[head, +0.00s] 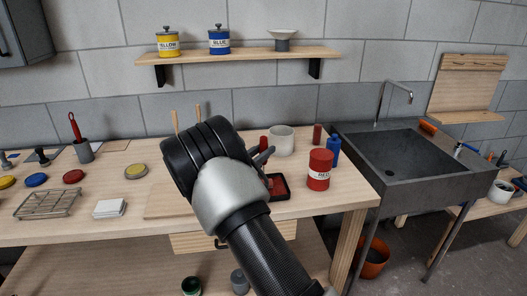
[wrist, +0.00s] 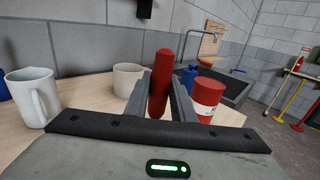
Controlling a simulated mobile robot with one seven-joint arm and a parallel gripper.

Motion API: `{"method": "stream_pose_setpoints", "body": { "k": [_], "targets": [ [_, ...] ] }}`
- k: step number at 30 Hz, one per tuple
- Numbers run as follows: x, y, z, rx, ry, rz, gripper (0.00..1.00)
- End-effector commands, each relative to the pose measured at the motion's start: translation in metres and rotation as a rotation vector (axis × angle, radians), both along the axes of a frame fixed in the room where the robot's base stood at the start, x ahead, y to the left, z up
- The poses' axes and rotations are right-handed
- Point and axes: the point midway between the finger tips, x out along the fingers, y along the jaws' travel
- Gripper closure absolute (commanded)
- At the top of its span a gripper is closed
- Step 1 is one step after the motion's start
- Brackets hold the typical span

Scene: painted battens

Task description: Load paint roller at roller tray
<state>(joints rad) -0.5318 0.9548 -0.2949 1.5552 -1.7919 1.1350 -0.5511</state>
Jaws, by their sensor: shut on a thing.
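In the head view, my gripper (head: 264,157) is over the worktable, partly hidden behind my own wrist. In the wrist view, my gripper (wrist: 161,105) is shut on an upright red handle (wrist: 161,80), seemingly the paint roller's; its top also shows in the head view (head: 263,142). The roller's lower end is hidden. The black roller tray (head: 286,192) lies on the table just below and right of my gripper, with red paint in it. My wrist hides its left part. I cannot tell whether the roller touches the tray.
A red paint can (head: 319,170) stands right of the tray, with a blue bottle (head: 333,151) behind it. A cream pot (head: 281,140) stands behind the tray. A white mug (wrist: 34,98) is at left in the wrist view. The sink (head: 420,165) lies beyond the table's right edge.

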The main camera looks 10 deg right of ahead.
Motion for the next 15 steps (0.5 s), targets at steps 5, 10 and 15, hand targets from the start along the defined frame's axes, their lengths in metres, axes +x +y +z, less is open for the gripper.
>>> {"method": "stream_pose_setpoints", "body": {
  "k": [5, 10, 15],
  "targets": [
    [0.000, 0.000, -0.002, 0.001, 0.002, 0.000, 1.00],
    [0.000, 0.000, 0.004, 0.001, 0.003, 0.001, 1.00],
    [0.000, 0.000, 0.018, 0.001, 0.001, 0.000, 1.00]
  ]
}}
